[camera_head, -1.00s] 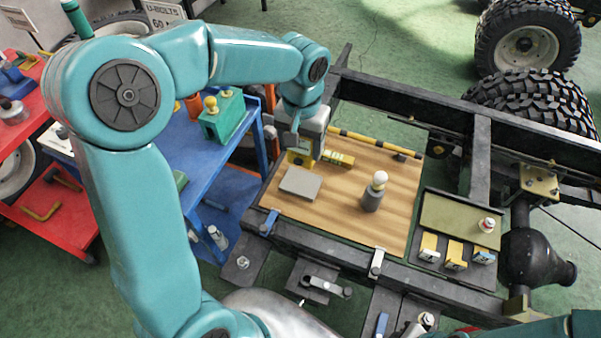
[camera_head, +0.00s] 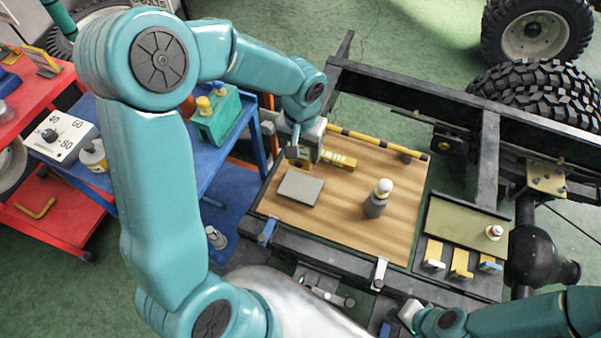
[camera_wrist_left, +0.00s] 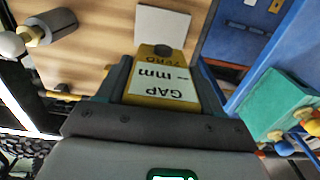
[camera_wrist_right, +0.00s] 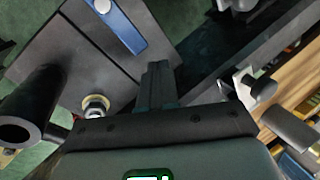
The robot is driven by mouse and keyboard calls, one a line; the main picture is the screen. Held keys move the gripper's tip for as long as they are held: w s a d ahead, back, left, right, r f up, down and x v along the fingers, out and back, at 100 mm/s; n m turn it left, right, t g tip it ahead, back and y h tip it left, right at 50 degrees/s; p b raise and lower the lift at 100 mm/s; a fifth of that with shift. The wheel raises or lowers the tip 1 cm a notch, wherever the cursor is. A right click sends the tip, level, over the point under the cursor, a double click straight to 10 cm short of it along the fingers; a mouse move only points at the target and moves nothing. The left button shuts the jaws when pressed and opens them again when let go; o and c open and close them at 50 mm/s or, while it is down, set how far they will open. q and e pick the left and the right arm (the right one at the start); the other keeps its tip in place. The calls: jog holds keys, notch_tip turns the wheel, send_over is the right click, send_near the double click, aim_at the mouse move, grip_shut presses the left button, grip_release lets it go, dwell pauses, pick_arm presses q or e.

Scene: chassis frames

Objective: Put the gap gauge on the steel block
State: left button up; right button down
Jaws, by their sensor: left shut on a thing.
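The gap gauge (camera_wrist_left: 160,85) is a yellow block with a white label reading "GAP – mm" and a dark knob. My left gripper (camera_head: 307,158) is shut on it, with a finger on each side in the left wrist view. In the head view the gripper mostly hides it, at the back left of the wooden board. The steel block (camera_head: 300,188), a flat grey plate, lies on the board just in front of the gripper; it also shows in the left wrist view (camera_wrist_left: 163,25). My right gripper (camera_wrist_right: 158,85) has its fingers together, nothing visible between them, over the dark frame.
A grey post with a white ball (camera_head: 377,200) stands on the wooden board (camera_head: 340,225). A yellow marked piece (camera_head: 340,161) lies beside the left gripper. A yellow-black bar runs along the back edge. A tray (camera_head: 465,222) with small pieces is at right; a blue cart (camera_head: 190,150) at left.

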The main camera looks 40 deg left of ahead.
aim_at(300, 167)
pick_arm(q)
jog(key=f, duration=0.7)
jog(key=shift+s+a, duration=0.1)
jog(key=shift+s, duration=0.15)
pick_arm(e)
jog(key=shift+s+r, duration=0.15)
jog(key=shift+s, duration=0.05)
jog(key=shift+d, duration=0.15)
pick_arm(q)
notch_tip(300, 167, down, 5)
jog(key=shift+w+r, duration=0.1)
jog(key=shift+r, duration=0.05)
pick_arm(e)
jog(key=shift+f, duration=0.2)
pick_arm(q)
jog(key=shift+b, duration=0.3)
pick_arm(e)
jog(key=shift+s+f, duration=0.1)
jog(key=shift+f, duration=0.05)
pick_arm(q)
jog(key=o, duration=1.2)
jog(key=shift+o, duration=0.2)
pick_arm(e)
jog(key=shift+r, duration=0.2)
